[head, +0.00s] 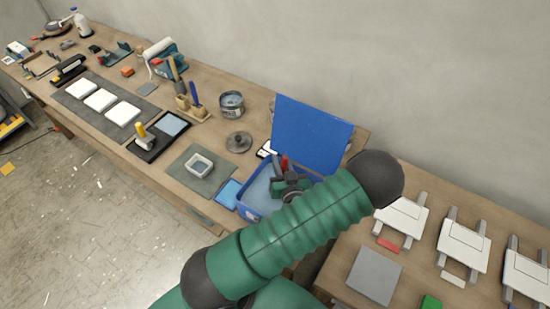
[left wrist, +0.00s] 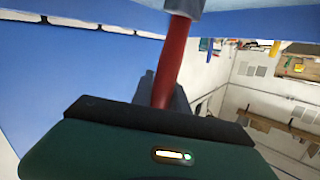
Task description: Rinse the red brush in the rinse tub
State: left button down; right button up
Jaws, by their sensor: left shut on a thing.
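The rinse tub is a blue tub (head: 247,199) at the right part of the long bench, with a blue lid or panel (head: 312,132) standing up behind it. My left gripper (head: 287,182) is over or in the tub opening. It is shut on the red brush, whose red handle (head: 284,163) sticks up from the jaws. In the left wrist view the red handle (left wrist: 171,62) rises from between the fingers (left wrist: 172,98). The bristles are hidden. I cannot tell whether they touch the water. My right gripper is out of view.
A light-blue pad (head: 228,193) and a mat with a small square dish (head: 199,164) lie left of the tub. A metal tin (head: 231,104) and a round lid (head: 239,142) stand behind. A second table with white stands (head: 402,218) is at the right.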

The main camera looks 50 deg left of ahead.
pick_arm(q)
jog(key=w+d, duration=0.1)
jog(key=d, duration=0.5)
jog(key=shift+w, duration=0.4)
jog(key=shift+a+r+p, duration=0.1)
jog(key=shift+r+p, duration=2.05)
jog(key=shift+r, duration=0.4)
notch_tip(320, 180, up, 9)
jog(key=p, duration=0.7)
jog(key=shift+p, duration=0.3)
jog(key=shift+f, duration=0.15)
